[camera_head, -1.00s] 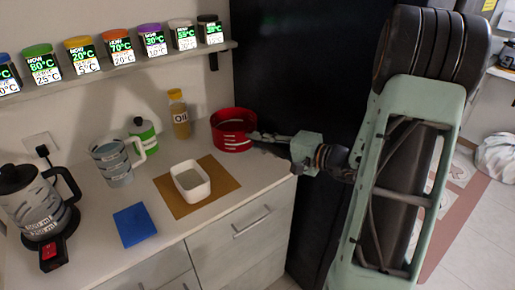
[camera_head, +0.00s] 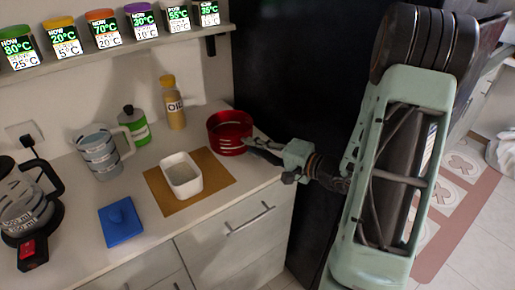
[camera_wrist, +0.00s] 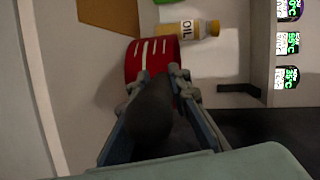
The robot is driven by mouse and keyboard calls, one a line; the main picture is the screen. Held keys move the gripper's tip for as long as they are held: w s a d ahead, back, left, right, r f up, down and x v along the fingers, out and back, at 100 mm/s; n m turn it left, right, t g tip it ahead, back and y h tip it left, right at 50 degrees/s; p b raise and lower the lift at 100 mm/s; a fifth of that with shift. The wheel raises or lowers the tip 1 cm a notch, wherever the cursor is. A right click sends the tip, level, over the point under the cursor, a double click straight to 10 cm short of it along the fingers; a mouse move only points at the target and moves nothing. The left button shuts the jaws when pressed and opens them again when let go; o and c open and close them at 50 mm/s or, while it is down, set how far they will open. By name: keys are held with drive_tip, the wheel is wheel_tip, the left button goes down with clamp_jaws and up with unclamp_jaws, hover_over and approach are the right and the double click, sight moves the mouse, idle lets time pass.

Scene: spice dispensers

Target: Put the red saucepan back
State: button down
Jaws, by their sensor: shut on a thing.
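The red saucepan (camera_head: 229,136) stands at the right end of the counter, beside the dark tall cabinet. It also shows in the wrist view (camera_wrist: 140,59), with white marks on its side. My gripper (camera_head: 268,152) is at its right side, shut on its dark handle (camera_wrist: 150,110). In the wrist view the two fingers (camera_wrist: 152,95) lie on either side of the handle. I cannot tell whether the saucepan's base touches the counter.
A brown mat (camera_head: 216,184) with a white dish (camera_head: 182,183) lies left of the saucepan. A shelf of spice jars (camera_head: 110,44) hangs above.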

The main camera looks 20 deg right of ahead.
drive_tip(key=shift+a+r, duration=0.1)
drive_tip(key=shift+f+b, duration=0.2)
drive_tip(key=shift+b, duration=0.1)
drive_tip(key=c, duration=1.8)
unclamp_jaws()
drive_tip(key=shift+r, duration=0.1)
drive_tip(key=shift+s+r+p, duration=0.1)
drive_tip(key=shift+r+p, duration=0.05)
drive_tip(key=shift+p, duration=0.25)
drive_tip(key=v, duration=1.2)
drive_tip(key=shift+b, duration=0.35)
drive_tip(key=shift+a, duration=0.1)
